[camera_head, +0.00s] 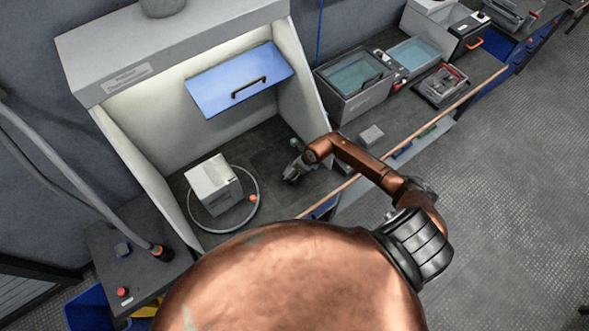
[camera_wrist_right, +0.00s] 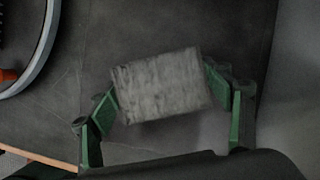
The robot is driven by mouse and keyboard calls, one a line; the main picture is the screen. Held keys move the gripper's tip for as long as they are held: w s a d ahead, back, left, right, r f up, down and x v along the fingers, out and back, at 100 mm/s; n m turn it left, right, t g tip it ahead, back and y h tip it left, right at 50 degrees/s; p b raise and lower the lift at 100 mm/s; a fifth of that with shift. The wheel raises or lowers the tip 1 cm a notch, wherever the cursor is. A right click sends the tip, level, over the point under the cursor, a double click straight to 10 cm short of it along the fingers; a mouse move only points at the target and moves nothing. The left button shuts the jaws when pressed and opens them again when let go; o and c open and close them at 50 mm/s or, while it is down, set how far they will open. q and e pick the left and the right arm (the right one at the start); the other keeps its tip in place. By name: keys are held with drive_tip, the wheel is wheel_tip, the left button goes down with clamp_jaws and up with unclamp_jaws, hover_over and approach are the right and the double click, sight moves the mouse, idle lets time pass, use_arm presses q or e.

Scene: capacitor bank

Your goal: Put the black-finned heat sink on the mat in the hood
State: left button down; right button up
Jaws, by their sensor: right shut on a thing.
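My right gripper (camera_head: 293,172) is inside the open hood (camera_head: 135,140), low over its dark floor, to the right of a white box. In the right wrist view the green-padded fingers (camera_wrist_right: 165,100) are shut on a grey, streaked block (camera_wrist_right: 160,84), one pad at each side. I cannot make out black fins on this block, and in the head view it is too small to tell from the gripper. A dark floor or mat (camera_wrist_right: 200,25) lies beneath it; I cannot tell a mat edge. My left gripper is out of view.
The white box (camera_head: 212,182) stands within a pale ring (camera_head: 225,225) with an orange piece (camera_head: 253,198). A small grey block (camera_head: 370,134) and water-filled tanks (camera_head: 355,75) stand on the bench to the right.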

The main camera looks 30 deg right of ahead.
drive_tip(key=o, duration=1.5)
drive_tip(key=v, duration=1.2)
drive_tip(key=shift+d, duration=0.1)
